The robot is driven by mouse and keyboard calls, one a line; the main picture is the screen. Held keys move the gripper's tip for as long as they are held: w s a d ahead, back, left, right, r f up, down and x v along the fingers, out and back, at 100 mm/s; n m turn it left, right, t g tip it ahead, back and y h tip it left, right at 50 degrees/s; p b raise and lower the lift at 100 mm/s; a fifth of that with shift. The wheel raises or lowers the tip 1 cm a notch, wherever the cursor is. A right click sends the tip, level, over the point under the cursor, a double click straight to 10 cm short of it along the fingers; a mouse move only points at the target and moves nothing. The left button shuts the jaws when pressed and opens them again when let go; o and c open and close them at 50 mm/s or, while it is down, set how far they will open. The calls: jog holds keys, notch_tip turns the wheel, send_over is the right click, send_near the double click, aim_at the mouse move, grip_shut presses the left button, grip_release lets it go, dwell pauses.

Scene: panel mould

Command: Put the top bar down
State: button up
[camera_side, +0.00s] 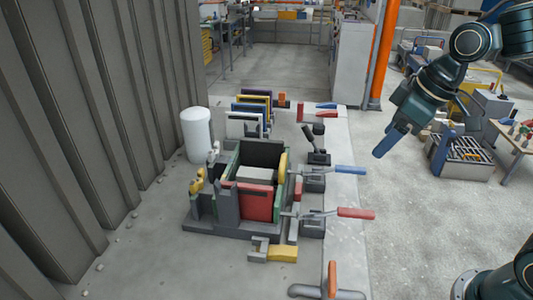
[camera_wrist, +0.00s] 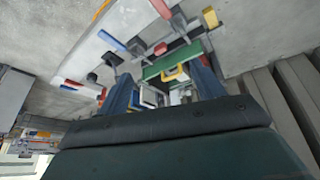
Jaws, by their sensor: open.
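The panel mould (camera_side: 228,208) stands on the pale floor, left of centre in the side view. It is a dark grey frame with a red front panel (camera_side: 256,203), green side edges and a yellow piece (camera_side: 283,166) at its right. I cannot tell which piece is the top bar. My gripper (camera_side: 384,148) hangs in the air right of the mould and higher, with blue fingers pointing down-left. In the wrist view its two fingers (camera_wrist: 162,72) are apart with nothing seen held between them. A green panel (camera_wrist: 172,62) with a yellow handle shows beyond the fingers.
Toggle clamps with a blue handle (camera_side: 350,169) and a red handle (camera_side: 356,213) stick out right of the mould. A panel rack (camera_side: 243,124) and a white cylinder (camera_side: 196,134) stand behind it. A yellow block (camera_side: 283,254) lies in front. Floor under my gripper is clear.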

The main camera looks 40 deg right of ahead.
jog(key=s+d+r+m+t+h, duration=0.1)
jog(key=s+m, duration=0.3)
jog(key=s, duration=0.8)
jog(key=shift+s+r, duration=0.2)
jog(key=shift+s, duration=0.2)
jog(key=shift+o, duration=0.4)
jog(key=shift+d, duration=0.1)
jog(key=shift+w, duration=0.15)
